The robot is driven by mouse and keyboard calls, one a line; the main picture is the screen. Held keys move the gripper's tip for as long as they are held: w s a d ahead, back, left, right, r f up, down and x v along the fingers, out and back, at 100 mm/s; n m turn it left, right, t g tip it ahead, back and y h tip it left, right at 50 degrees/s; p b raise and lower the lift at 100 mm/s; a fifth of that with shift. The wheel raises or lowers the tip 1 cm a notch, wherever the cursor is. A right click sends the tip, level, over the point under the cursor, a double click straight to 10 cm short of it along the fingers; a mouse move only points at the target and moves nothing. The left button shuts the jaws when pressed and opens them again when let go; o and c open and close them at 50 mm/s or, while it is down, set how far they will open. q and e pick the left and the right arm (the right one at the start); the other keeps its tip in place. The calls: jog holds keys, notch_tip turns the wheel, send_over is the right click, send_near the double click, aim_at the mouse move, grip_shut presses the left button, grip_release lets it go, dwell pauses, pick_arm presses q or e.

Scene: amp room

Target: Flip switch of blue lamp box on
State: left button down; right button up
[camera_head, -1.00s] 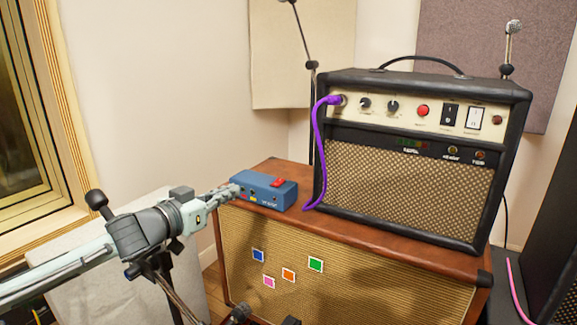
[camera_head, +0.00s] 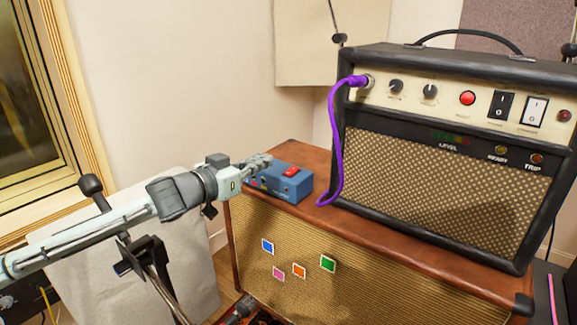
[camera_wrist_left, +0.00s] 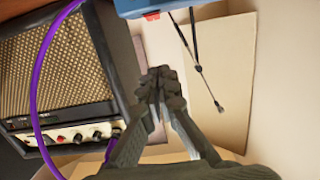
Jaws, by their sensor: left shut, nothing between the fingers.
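The blue lamp box (camera_head: 285,190) sits on the wooden top of the speaker cabinet, left of the amp. A red switch (camera_head: 291,171) is on its top face; whether it is on is too small to tell. My left gripper (camera_head: 262,160) is shut and empty, at the upper left end of the box, left of the switch. It hides part of the box; contact cannot be told. In the left wrist view the shut fingers (camera_wrist_left: 163,78) point up the picture, below the blue box (camera_wrist_left: 135,7), which is cut off by the top edge. My right gripper is not visible.
The amp (camera_head: 420,185) with its purple cable (camera_head: 335,140) stands right of the box. The cabinet (camera_head: 340,285) has coloured squares on its front. A wall panel (camera_head: 308,55) is behind. A window (camera_head: 35,95) is at left.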

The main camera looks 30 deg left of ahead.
pick_arm(q)
send_over(288, 173)
jog(key=shift+s+a+f+p, duration=0.1)
jog(key=shift+s+f+p, duration=0.25)
jog(key=shift+s+f, duration=0.1)
jog(key=shift+w+f, duration=0.25)
jog(key=shift+f, duration=0.35)
jog(key=shift+w+f, duration=0.2)
jog(key=shift+f, duration=0.35)
jog(key=shift+w+f+b, duration=0.1)
jog(key=shift+f+b, duration=0.2)
jog(key=shift+f, duration=0.7)
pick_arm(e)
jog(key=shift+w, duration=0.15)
